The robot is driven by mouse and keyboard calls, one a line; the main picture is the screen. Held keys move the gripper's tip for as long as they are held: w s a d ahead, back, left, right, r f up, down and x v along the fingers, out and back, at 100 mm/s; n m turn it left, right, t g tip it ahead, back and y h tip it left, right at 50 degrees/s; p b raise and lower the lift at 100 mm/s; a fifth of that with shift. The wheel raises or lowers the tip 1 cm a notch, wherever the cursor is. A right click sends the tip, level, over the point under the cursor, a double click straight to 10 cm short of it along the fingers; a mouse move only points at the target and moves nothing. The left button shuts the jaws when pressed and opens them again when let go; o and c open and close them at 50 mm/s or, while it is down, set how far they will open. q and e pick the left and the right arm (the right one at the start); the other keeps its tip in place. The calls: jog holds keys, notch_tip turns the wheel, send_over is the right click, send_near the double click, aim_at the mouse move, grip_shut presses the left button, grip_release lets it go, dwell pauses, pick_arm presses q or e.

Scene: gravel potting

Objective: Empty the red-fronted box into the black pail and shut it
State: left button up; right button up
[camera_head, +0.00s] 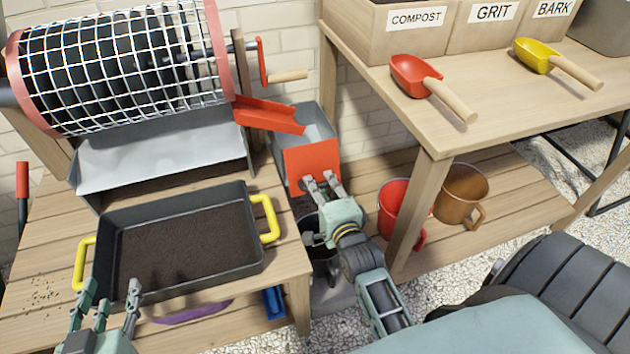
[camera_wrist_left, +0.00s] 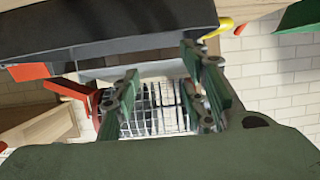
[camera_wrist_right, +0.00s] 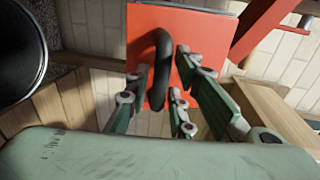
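The red-fronted box (camera_head: 316,118) is grey with a red front panel (camera_head: 308,158), below the red chute. Its top is open and its grey inside partly shows; I cannot make out any contents. In the right wrist view its red front (camera_wrist_right: 205,32) carries a black curved handle (camera_wrist_right: 162,60). My right gripper (camera_head: 321,181) is at this front, fingers apart on either side of the handle (camera_wrist_right: 165,90), not visibly closed on it. The black pail (camera_head: 324,268) is below my right gripper, partly hidden by it; its rim shows in the right wrist view (camera_wrist_right: 42,62). My left gripper (camera_head: 110,288) is open and empty.
A mesh drum sieve (camera_head: 120,70) with a red chute (camera_head: 270,115) stands at back left. A dark tray (camera_head: 190,287) with yellow handles holds soil near my left gripper. A red mug (camera_head: 393,208) and brown mug (camera_head: 461,192) stand on the lower right shelf, behind a table leg (camera_head: 418,215).

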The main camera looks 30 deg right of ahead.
pick_arm(q)
jog(key=shift+w+d+r+t, duration=0.2)
jog(key=shift+w+r+t, duration=0.3)
jog(key=shift+w+r, duration=0.3)
pick_arm(e)
jog(key=shift+w+d, duration=0.1)
jog(key=shift+w, duration=0.3)
grip_shut()
